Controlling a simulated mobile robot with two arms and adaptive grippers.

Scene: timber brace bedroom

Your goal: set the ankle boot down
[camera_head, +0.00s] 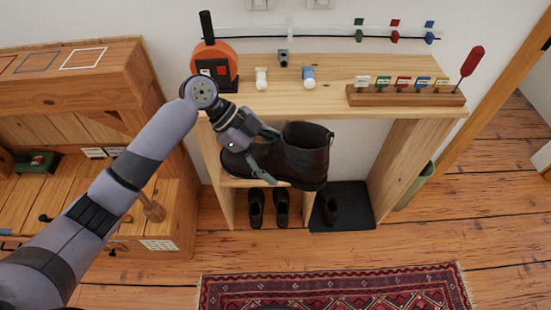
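The dark brown ankle boot (306,155) is at the front of the open wooden shelf unit, toe to the left and shaft opening up. My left gripper (268,152) is shut on it, with one finger at the far side of the instep and one across the near side. The boot overlaps the middle shelf board (238,182) in view; I cannot tell whether its sole touches it. Two dark shoes (268,207) stand below in the lower left compartment. A dark mat (355,202) lies to the right with another dark shoe (329,208) at its left side. My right gripper is not in view.
The top board (330,97) carries an orange device (214,62), small white and blue bottles (308,78) and a rack of coloured tags (405,97). A wooden bench (80,110) stands left. A patterned rug (335,285) lies in front. Most of the dark mat is bare.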

